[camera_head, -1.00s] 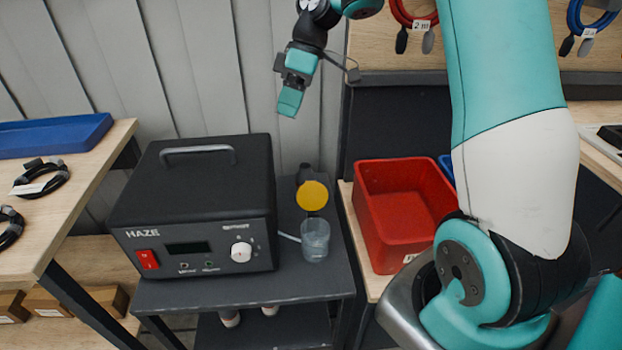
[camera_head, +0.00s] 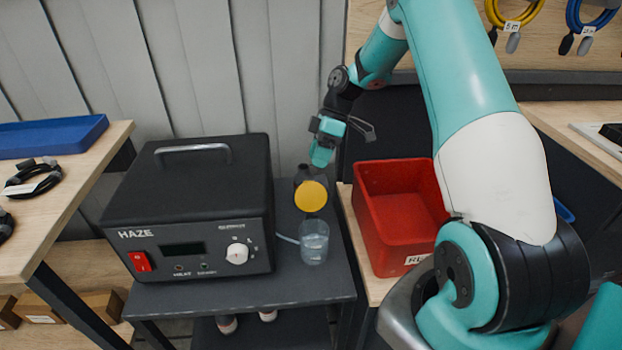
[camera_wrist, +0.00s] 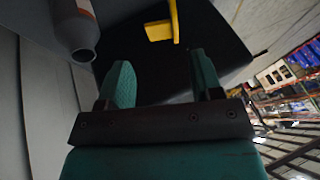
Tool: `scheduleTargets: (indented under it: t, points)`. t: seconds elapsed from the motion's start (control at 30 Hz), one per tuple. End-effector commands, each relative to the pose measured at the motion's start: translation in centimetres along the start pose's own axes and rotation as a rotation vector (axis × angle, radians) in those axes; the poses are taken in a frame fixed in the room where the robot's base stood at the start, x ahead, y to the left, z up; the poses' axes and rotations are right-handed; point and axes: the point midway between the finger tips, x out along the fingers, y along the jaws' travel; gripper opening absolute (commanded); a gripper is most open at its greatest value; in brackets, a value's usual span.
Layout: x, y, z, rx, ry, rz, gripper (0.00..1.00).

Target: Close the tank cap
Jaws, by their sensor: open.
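The tank cap (camera_head: 311,196) is a yellow disc standing raised, its round face toward the head camera, behind and above the mouth of a clear tank (camera_head: 314,248). The tank stands at the right of the black HAZE machine (camera_head: 190,205), with a pale tube between them. My gripper (camera_head: 322,156) is open and empty, pointing down above and slightly behind the cap. In the wrist view the cap (camera_wrist: 160,31) shows as a thin yellow piece beyond the two spread teal fingers, apart from them. The tank cannot be made out there.
A dark bottle (camera_head: 300,174) stands just behind the cap; it also shows at upper left in the wrist view (camera_wrist: 76,32). A red bin (camera_head: 395,240) is close on the right. The dark cart top (camera_head: 245,292) is clear in front.

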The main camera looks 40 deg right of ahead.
Motion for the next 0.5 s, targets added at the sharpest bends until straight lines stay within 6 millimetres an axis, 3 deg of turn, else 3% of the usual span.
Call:
scheduleTargets:
  t: [0.2, 0.5]
  points:
    - [4.0, 0.0, 0.0, 0.001, 0.000, -0.002, 0.60]
    - [5.8, 0.0, 0.0, 0.000, 0.000, 0.000, 0.60]
